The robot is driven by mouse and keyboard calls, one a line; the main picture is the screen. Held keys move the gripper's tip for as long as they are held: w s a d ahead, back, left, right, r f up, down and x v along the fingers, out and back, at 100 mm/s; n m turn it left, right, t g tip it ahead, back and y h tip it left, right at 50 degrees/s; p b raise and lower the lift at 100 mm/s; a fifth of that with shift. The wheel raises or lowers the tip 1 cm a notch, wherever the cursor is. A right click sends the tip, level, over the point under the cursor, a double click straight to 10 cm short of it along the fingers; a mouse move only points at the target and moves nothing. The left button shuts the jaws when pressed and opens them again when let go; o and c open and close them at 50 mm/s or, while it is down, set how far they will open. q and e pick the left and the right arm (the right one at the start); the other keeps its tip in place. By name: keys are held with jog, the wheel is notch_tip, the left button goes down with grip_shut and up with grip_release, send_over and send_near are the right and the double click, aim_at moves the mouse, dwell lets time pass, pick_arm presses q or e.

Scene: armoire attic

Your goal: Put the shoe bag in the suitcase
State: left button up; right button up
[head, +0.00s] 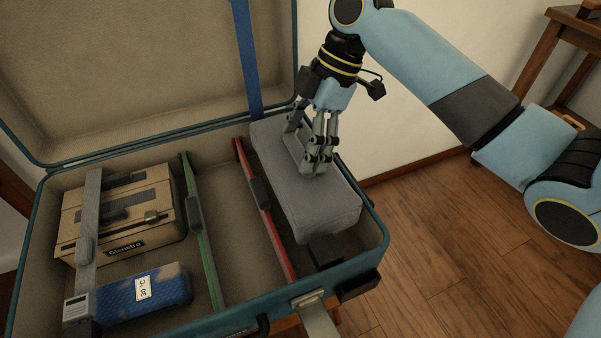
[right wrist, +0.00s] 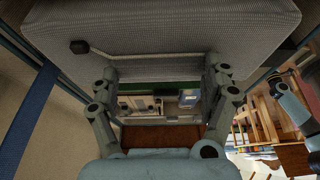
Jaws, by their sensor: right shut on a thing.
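The shoe bag (head: 325,210), a grey padded block with rounded edges, is over the right section of the open suitcase (head: 130,80). My right gripper (head: 314,165) points down onto its top and is shut on it. The bag hides part of the suitcase's right rim, and I cannot tell if its underside rests on the bottom. In the right wrist view the bag (right wrist: 190,30) fills the top, with a pale strap along it and the fingers on either side. I do not see my left gripper.
A green divider (head: 203,240) and a red divider (head: 265,208) split the suitcase. A tan box (head: 120,215) and a blue patterned pouch (head: 130,297) lie at left. The middle section is empty. A dark block (head: 325,250) is by the bag's near end. A wooden stand (head: 545,40) is at right.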

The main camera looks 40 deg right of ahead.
jog(key=shift+f, duration=1.05)
notch_tip(320, 180, down, 4)
jog(key=shift+f+b, duration=0.1)
jog(key=shift+b, duration=0.95)
jog(key=shift+f, duration=0.2)
jog(key=o, duration=1.6)
pick_arm(q)
jog(key=shift+w+a+f, duration=0.7)
jog(key=shift+f, duration=0.05)
